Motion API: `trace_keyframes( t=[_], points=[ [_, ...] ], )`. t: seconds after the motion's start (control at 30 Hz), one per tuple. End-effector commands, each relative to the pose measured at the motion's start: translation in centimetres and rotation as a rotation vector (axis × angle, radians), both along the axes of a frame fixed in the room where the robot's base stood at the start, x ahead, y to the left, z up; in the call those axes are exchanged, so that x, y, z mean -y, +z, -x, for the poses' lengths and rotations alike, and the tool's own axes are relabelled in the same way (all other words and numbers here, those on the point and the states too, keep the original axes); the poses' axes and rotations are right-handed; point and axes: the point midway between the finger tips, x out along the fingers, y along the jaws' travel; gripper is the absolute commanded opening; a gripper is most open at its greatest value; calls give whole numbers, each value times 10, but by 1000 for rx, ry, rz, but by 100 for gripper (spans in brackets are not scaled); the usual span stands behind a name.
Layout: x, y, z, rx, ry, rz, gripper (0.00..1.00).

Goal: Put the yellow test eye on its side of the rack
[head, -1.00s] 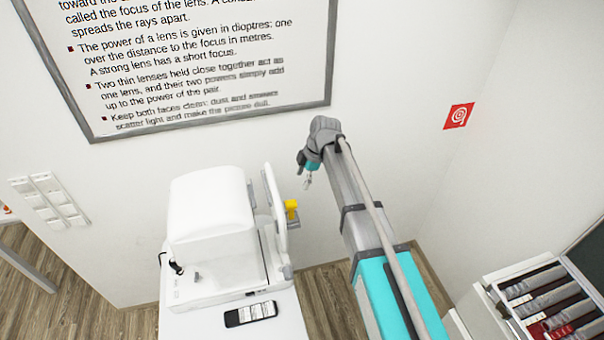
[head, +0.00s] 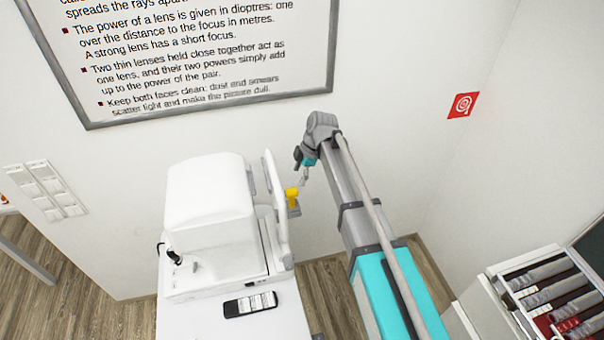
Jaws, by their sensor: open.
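The yellow test eye (head: 292,195) is small in the head view. It sits on a small mount at the right side of the white eye-test machine (head: 212,220), beside its upright frame. My gripper (head: 304,181) is at the far end of my arm, just above and right of the yellow test eye. It is open and looks empty, with the fingers pointing down. It is too small to tell whether a finger touches the eye. I cannot make out a rack for the test eye with certainty.
The machine stands on a white table (head: 190,318) with a black phone (head: 250,304) at its front. At the lower right is an open case (head: 507,292) with several grey cylinders in it. A wall with a framed poster (head: 200,60) is behind. Floor shows between table and case.

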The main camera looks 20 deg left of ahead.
Motion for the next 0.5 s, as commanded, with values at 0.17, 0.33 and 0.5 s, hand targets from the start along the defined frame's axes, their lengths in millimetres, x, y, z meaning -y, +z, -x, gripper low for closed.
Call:
trace_keyframes(
  t=[0.17,0.33,0.5],
  points=[
    [-5,-23,5,0,1,0,80],
    [-10,-39,8,0,1,0,80],
    [-13,-51,11,0,1,0,80]
  ],
)
